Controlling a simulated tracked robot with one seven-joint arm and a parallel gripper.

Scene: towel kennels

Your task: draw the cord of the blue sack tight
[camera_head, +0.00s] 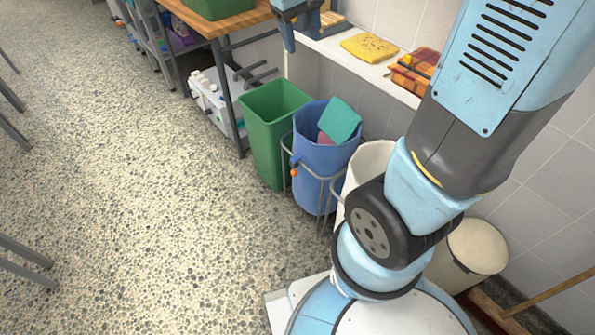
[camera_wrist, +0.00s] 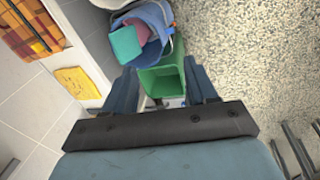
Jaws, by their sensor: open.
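The blue sack (camera_head: 312,190) hangs open in a wire frame on the floor, with a teal cloth (camera_head: 340,120) and a pinkish cloth sticking out of its top. On its left rim is a dark blue piece with a small orange toggle (camera_head: 294,172), probably on the cord; the cord itself is too small to make out. My gripper (camera_head: 302,42) is open and empty, above and behind the sack at the top of the head view.
A green bin (camera_head: 266,135) stands left of the sack, and a white sack (camera_head: 370,160) stands right of it. A wooden table (camera_head: 225,22), a wall ledge with a yellow cloth (camera_head: 369,47) and a plaid cloth (camera_head: 414,72) are behind.

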